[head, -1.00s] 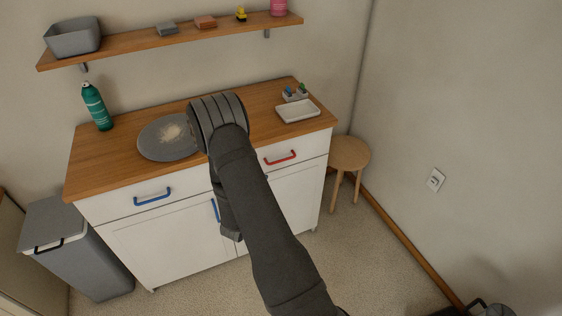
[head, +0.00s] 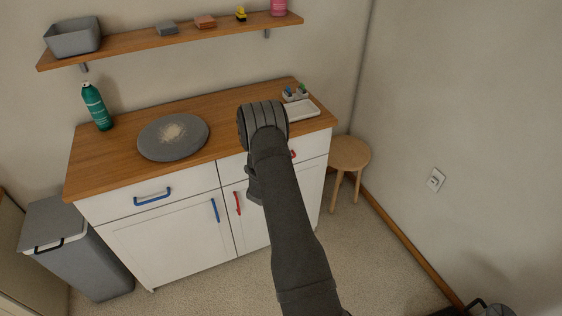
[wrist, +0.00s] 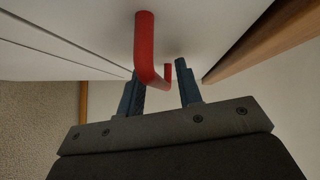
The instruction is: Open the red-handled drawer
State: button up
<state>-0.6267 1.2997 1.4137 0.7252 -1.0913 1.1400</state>
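The red drawer handle (wrist: 146,45) is a bent bar on a white drawer front (wrist: 215,35). In the head view, only the right end of the handle (head: 293,154) shows beside my arm; the rest is hidden. The right-hand drawer front (head: 314,144) looks flush with the cabinet. My gripper (wrist: 158,70) is open at the handle in the wrist view, with a dark finger on either side of the bar. I cannot tell whether either finger touches it. In the head view my arm hides the gripper.
A blue-handled drawer (head: 185,192) sits to the left. Below are doors with a blue handle (head: 214,210) and a red upright handle (head: 238,203). The wooden countertop (head: 100,160) overhangs the drawers. A stool (head: 349,152) stands at the right, a grey bin (head: 75,250) at the left.

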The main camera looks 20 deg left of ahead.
jog(key=shift+c, duration=0.2)
grip_shut()
jog(key=s+d, duration=1.7)
jog(key=shift+s+d, duration=0.1)
jog(key=shift+o, duration=0.2)
grip_release()
jog(key=s+r, duration=0.1)
jog(key=s, duration=1.1)
jog(key=shift+r, duration=0.4)
